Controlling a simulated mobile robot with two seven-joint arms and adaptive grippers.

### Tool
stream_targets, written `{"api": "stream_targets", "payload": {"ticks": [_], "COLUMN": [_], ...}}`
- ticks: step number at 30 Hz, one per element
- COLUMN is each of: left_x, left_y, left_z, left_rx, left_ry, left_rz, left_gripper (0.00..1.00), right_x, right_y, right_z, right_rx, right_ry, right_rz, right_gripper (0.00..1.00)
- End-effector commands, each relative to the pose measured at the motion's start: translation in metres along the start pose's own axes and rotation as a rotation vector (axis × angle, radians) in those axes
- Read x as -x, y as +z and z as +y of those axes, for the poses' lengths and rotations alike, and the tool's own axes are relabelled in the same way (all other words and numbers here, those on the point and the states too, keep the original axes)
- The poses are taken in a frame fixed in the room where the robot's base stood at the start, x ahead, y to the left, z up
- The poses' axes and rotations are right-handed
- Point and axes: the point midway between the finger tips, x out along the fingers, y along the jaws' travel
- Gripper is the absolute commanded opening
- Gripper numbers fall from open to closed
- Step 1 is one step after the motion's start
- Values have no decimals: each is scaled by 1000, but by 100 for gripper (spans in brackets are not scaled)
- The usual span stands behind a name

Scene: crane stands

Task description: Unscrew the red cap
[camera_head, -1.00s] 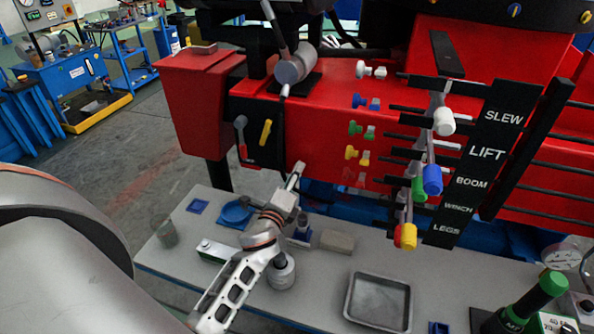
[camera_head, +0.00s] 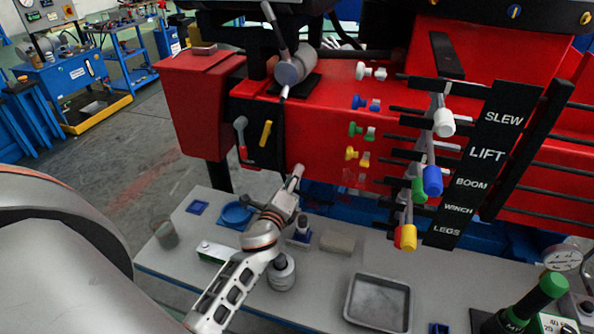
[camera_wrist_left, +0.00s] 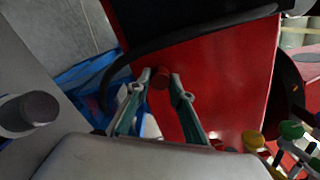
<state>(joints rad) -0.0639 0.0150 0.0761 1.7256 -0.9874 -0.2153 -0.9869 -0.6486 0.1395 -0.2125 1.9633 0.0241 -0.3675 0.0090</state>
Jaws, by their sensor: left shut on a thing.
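The red cap (camera_wrist_left: 160,79) is a small dark red cylinder in front of the red machine panel (camera_wrist_left: 215,85) in the left wrist view. My left gripper (camera_wrist_left: 161,74) has its two green-sided fingers on either side of it and is shut on it near the fingertips. In the head view my left gripper (camera_head: 297,172) reaches up to the lower edge of the red machine body (camera_head: 315,130). The cap cannot be made out there, hidden at the fingertips. My right gripper is in neither view now.
Coloured couplings (camera_head: 362,130) sit on the panel to the right, with hanging levers (camera_head: 432,180) beyond. The grey bench (camera_head: 310,265) below holds a blue dish (camera_head: 236,214), a metal tray (camera_head: 349,306) and a beige block (camera_head: 338,242). A green-handled tool (camera_head: 540,295) stands at right.

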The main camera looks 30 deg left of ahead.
Motion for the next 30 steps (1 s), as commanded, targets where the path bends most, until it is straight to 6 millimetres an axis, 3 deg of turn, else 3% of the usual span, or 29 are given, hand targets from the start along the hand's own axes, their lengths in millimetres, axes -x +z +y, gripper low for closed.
{"api": "stream_targets", "payload": {"ticks": [7,15,23,30], "left_x": [1,2,2,2], "left_y": [0,0,0,0], "left_z": [0,0,1,0], "left_rx": [23,442,461,838], "left_ry": [1,2,1,2], "left_rz": [0,-1,0,-1], "left_gripper": [0,0,0,0], "right_x": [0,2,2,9], "right_y": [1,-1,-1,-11], "right_z": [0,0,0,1], "right_rx": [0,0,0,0], "right_ry": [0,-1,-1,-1], "right_rz": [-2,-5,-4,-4], "right_gripper": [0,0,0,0]}}
